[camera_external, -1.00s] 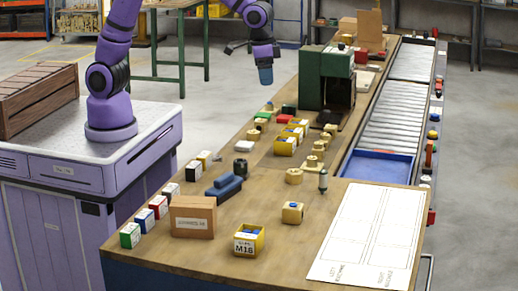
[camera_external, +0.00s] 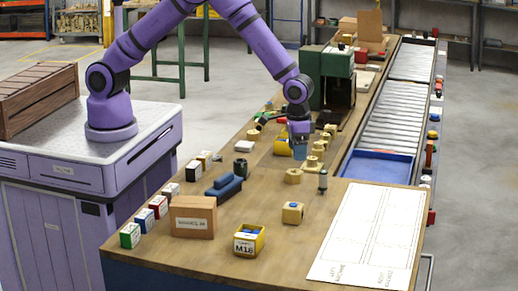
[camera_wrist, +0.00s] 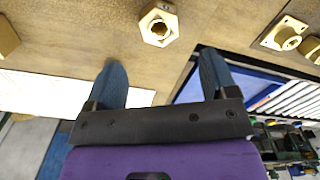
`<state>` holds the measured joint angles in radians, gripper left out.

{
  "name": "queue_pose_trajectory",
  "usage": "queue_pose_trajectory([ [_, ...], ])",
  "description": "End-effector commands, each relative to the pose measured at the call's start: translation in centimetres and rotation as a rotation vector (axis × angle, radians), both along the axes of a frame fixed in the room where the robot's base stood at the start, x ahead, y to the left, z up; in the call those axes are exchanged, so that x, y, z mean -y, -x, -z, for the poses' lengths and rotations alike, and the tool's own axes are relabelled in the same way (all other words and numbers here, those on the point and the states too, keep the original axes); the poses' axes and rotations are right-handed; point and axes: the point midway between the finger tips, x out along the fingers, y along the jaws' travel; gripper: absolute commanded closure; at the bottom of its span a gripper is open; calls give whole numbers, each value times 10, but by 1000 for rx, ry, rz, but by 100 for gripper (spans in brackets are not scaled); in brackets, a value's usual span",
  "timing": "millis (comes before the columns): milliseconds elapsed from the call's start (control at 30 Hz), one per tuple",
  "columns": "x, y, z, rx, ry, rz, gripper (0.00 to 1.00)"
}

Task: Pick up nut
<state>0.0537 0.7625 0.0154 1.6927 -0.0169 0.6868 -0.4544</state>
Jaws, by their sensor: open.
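A brass hexagonal nut (camera_wrist: 158,24) with a dark round hole lies on the wooden bench top, near the top centre of the wrist view. My gripper (camera_wrist: 162,75) is open, with its two blue fingertips apart and the nut beyond them, midway across. Nothing is between the fingers. In the external view my gripper (camera_external: 300,150) hangs low over the bench among small brass parts, including a hexagonal one (camera_external: 293,177). I cannot tell which of these is the nut in the wrist view.
More brass pieces lie at left (camera_wrist: 7,38) and right (camera_wrist: 286,34) in the wrist view. A green machine (camera_external: 327,80), a blue tray (camera_external: 378,168), a grey cylinder (camera_external: 323,181), a blue vise-like block (camera_external: 224,186) and a yellow bin (camera_external: 249,241) stand around.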

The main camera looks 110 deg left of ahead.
Motion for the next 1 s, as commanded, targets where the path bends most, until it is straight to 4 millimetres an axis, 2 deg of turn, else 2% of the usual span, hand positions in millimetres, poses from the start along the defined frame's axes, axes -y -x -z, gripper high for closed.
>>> queue_pose_trajectory([
  [100,0,1,18,-2,0,0,21],
  [367,0,2,35,-2,0,0,21],
  [633,1,4,71,-1,0,0,21],
  [900,1,4,77,1,0,0,21],
  [933,1,4,77,1,0,0,24],
  [1000,1,4,77,1,0,0,40],
])
